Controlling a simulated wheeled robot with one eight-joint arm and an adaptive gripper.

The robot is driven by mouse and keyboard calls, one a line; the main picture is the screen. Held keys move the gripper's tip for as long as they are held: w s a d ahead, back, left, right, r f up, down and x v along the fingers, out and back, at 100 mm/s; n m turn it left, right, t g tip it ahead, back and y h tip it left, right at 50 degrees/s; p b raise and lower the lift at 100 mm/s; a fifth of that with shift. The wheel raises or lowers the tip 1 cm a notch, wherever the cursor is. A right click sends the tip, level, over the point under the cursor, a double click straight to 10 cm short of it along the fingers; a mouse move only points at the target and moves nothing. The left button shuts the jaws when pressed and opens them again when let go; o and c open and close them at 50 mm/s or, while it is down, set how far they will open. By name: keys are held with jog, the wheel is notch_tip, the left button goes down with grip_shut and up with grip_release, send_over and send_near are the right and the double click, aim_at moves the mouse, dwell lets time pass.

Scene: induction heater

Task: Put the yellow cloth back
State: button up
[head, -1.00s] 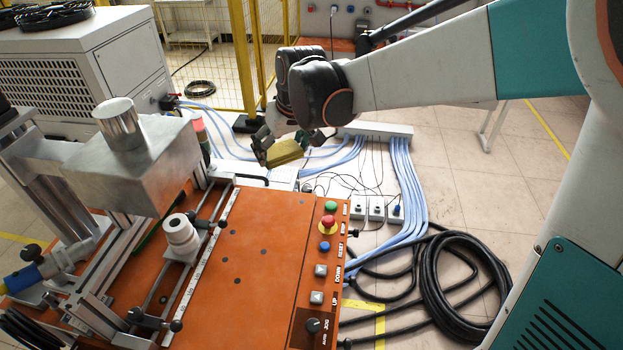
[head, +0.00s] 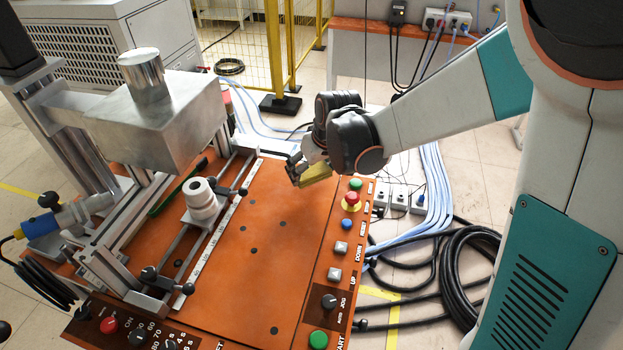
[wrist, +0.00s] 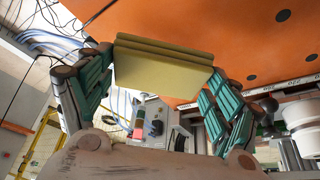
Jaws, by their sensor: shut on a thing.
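The yellow cloth (head: 314,175) is a small folded block held in my gripper (head: 299,172). In the wrist view the cloth (wrist: 160,70) lies between the two green-padded fingers of my gripper (wrist: 150,85), which press on its two ends. In the head view my gripper is over the far right part of the orange machine top (head: 262,260), left of the button column. The cloth appears above the surface; the exact gap cannot be told. Part of the cloth is hidden by the fingers in the head view.
A white cylindrical part (head: 201,200) on a rail and a metal press head (head: 160,120) stand at the left. A red emergency button (head: 351,200) and other buttons line the right edge. The middle of the orange top is clear. Black cables (head: 465,265) lie on the floor.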

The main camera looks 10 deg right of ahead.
aim_at(312, 180)
jog(key=shift+f+b, duration=0.75)
jog(key=shift+f, duration=1.4)
jog(key=shift+f, duration=0.15)
jog(key=o, duration=0.9)
jog(key=shift+c, duration=0.2)
